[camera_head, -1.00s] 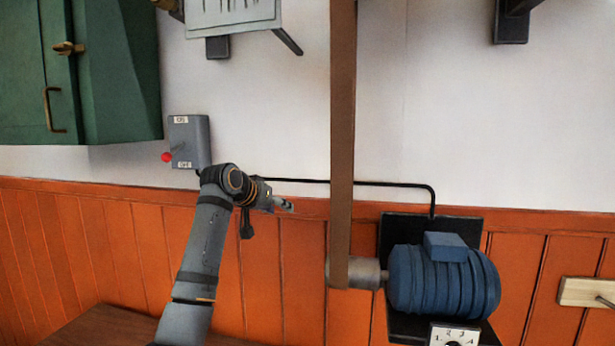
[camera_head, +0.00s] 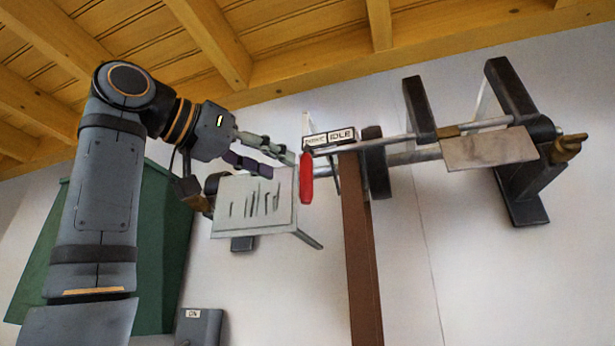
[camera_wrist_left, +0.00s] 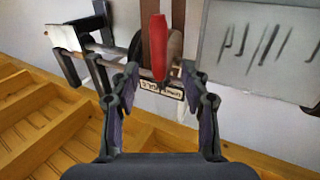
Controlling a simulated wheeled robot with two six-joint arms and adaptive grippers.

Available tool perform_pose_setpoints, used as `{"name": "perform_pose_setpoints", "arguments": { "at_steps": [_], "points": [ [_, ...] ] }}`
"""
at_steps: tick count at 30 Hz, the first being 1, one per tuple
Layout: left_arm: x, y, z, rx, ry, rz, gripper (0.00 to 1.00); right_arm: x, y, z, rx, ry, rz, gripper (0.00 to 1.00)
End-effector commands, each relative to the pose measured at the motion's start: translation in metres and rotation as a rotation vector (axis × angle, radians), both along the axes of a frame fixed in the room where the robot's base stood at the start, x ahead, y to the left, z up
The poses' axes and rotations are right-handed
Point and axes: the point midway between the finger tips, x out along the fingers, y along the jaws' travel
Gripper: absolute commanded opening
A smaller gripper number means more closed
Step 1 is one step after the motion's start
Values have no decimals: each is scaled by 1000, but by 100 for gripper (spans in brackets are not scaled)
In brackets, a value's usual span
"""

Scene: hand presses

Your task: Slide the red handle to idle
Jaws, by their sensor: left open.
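The red handle (camera_head: 306,178) hangs down from a metal rod near the top of the wall in the head view. A white label reading IDLE (camera_head: 341,135) sits just above and right of it. My left gripper (camera_head: 288,155) is open just left of the handle's upper end, and I cannot tell there whether it touches. In the left wrist view the handle (camera_wrist_left: 159,48) appears beyond and between the open fingers (camera_wrist_left: 163,85), with the label (camera_wrist_left: 162,90) behind its tip. My right gripper is not in view.
A brown belt (camera_head: 361,250) runs down beside the handle. Black brackets (camera_head: 515,140) carry the shaft at right. A green cabinet (camera_head: 170,250) stands behind my left arm. Yellow beams are overhead.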

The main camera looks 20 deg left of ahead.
Motion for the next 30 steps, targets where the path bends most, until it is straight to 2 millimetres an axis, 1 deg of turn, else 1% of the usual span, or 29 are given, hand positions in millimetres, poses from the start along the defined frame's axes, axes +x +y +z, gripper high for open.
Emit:
{"name": "perform_pose_setpoints", "arguments": {
  "at_steps": [1,6,9,12,16,23,30],
  "points": [
    [10,-6,3,2,4,-2,46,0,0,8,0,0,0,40],
    [43,-24,4,1,3,-2,46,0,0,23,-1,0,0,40],
    [57,-32,4,1,0,-1,46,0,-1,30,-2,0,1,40],
    [68,-38,2,1,2,-1,46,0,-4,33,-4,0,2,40],
    [73,-41,1,0,-1,0,46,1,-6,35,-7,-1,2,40],
    [74,-41,0,0,-1,0,46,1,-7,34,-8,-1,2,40],
    [73,-41,0,0,-1,0,13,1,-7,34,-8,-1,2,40]
  ]
}}
